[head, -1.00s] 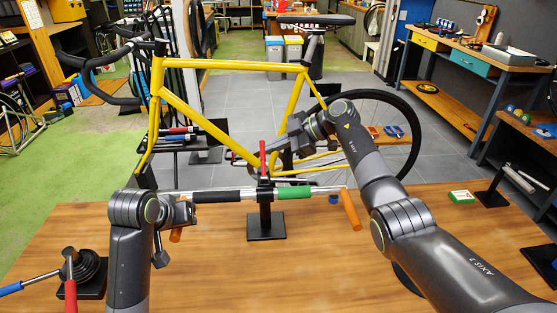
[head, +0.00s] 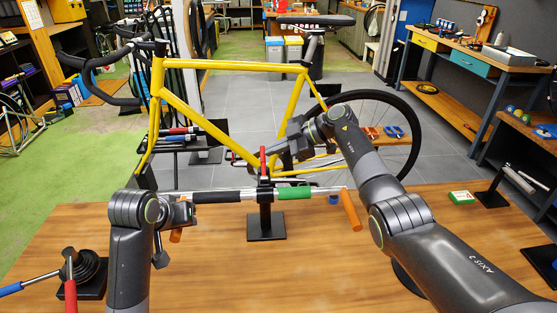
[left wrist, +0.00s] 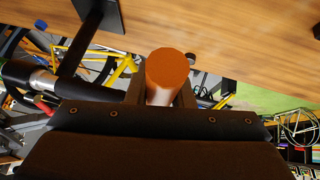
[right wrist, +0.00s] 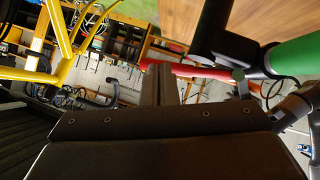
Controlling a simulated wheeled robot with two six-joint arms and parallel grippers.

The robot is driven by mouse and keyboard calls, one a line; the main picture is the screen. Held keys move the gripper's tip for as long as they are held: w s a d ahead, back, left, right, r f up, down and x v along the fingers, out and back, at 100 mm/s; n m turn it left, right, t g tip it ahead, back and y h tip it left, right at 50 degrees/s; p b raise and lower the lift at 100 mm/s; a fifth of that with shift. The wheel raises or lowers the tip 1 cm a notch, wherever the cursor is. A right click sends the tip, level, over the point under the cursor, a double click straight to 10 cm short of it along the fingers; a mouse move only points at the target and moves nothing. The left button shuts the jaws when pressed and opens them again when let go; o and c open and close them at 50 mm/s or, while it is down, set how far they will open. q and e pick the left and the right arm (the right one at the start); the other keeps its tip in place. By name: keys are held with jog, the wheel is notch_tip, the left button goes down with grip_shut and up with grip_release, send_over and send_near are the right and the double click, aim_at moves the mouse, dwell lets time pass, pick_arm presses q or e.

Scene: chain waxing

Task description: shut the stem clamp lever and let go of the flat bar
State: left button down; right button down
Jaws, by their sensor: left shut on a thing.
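The flat bar (head: 230,196) lies level across the table, with black and green sleeves and orange grips at its ends. The stem clamp on its black stand (head: 265,222) is around the bar's middle. Its red lever (head: 263,162) stands up in the head view and shows in the right wrist view (right wrist: 205,72). My left gripper (head: 186,214) is shut on the bar's left orange grip, which shows in the left wrist view (left wrist: 168,72). My right gripper (right wrist: 160,72) has its fingers together at the lever's free end; whether they touch is unclear.
A yellow bike frame (head: 215,64) stands behind the table, close behind my right gripper.

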jog(key=shift+s+f, duration=0.15)
jog(key=shift+s+f, duration=0.35)
jog(key=shift+s, duration=0.35)
jog(key=w+r+v, duration=0.1)
jog(key=w+v, duration=0.2)
jog(key=v, duration=1.1)
jog(key=shift+s, duration=0.5)
jog(key=shift+d, duration=0.15)
pick_arm(q)
jog(key=c, duration=1.2)
grip_release()
pick_arm(e)
jog(key=shift+f, duration=0.1)
